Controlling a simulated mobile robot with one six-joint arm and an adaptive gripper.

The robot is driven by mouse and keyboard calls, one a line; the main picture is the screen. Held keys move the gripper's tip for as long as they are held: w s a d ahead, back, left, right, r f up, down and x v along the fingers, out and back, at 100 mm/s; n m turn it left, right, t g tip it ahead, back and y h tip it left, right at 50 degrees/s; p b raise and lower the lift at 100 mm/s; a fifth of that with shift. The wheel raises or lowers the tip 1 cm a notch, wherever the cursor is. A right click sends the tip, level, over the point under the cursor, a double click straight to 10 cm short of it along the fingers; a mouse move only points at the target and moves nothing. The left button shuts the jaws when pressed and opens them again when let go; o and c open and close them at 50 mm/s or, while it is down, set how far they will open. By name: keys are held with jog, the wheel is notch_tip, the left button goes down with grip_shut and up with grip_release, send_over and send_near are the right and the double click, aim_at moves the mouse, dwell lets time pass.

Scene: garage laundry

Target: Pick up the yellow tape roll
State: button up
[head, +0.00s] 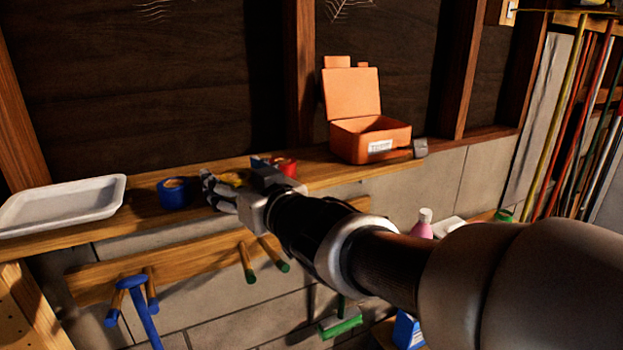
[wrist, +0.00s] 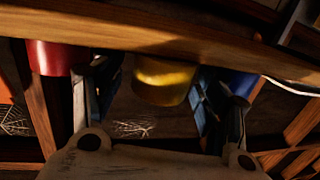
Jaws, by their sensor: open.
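The yellow tape roll (head: 232,178) sits on the wooden ledge, mostly hidden behind my gripper in the head view. In the wrist view, which looks upside down, the yellow tape roll (wrist: 164,80) shows between my two fingers. My gripper (wrist: 152,85) is open, with one finger on each side of the roll. In the head view my gripper (head: 231,178) reaches the ledge from the front.
A blue roll (head: 173,194) and a red roll (head: 284,166) stand close on either side. A white tray (head: 65,206) lies at the left. An open orange box (head: 352,140) stands to the right. Pegs (head: 247,263) stick out from a rail below the ledge (head: 140,207).

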jog(key=shift+s, duration=0.1)
jog(key=shift+c, duration=1.9)
jog(key=c, duration=0.7)
jog(key=shift+r, duration=0.15)
jog(key=shift+c, duration=0.2)
